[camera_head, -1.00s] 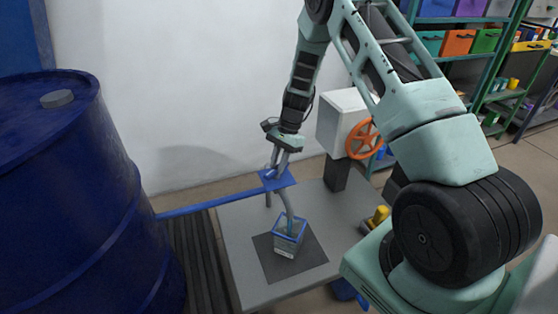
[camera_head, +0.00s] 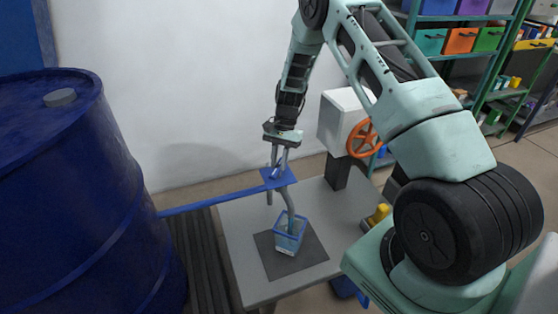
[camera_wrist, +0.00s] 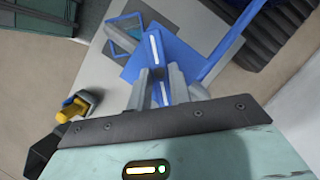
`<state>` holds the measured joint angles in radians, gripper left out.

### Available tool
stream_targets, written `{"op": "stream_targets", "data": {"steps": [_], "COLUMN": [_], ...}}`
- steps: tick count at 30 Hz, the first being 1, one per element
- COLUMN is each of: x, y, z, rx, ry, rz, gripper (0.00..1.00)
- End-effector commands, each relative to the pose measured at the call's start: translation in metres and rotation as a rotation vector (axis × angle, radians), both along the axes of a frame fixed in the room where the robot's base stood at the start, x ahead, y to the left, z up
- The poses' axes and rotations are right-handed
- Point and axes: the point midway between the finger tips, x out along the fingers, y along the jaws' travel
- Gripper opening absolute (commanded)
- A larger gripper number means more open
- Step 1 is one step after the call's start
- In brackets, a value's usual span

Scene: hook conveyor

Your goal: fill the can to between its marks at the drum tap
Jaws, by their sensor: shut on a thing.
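The can (camera_head: 290,236) is a small, square, see-through box with a blue rim. It stands upright on a dark mat (camera_head: 315,262), under the curved grey spout (camera_head: 291,203) of the drum tap. Its front wall looks blue over much of its height; the marks are too small to read. My gripper (camera_head: 278,168) is above the can at the blue tap plate (camera_head: 272,184), its fingers shut on the tap handle, which they mostly hide.
A large blue drum (camera_head: 70,190) stands at left, joined to the tap by a blue bar (camera_head: 215,200). A yellow object (camera_head: 378,214) is at the table's right edge.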

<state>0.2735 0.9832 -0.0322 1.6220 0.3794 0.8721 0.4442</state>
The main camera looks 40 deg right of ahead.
Motion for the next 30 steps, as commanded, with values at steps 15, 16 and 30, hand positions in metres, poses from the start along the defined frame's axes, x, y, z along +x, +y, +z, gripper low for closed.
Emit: {"op": "stream_targets", "data": {"steps": [15,16,30], "x": [0.000,0.001,0.018], "y": [-0.001,-0.001,-0.030], "z": [0.001,0.001,0.080], "rx": [-0.001,-0.002,-0.003], "ry": [-0.001,-0.001,-0.006], "rz": [-0.002,-0.002,-0.004], "gripper": [0.42,0.42,0.42]}}
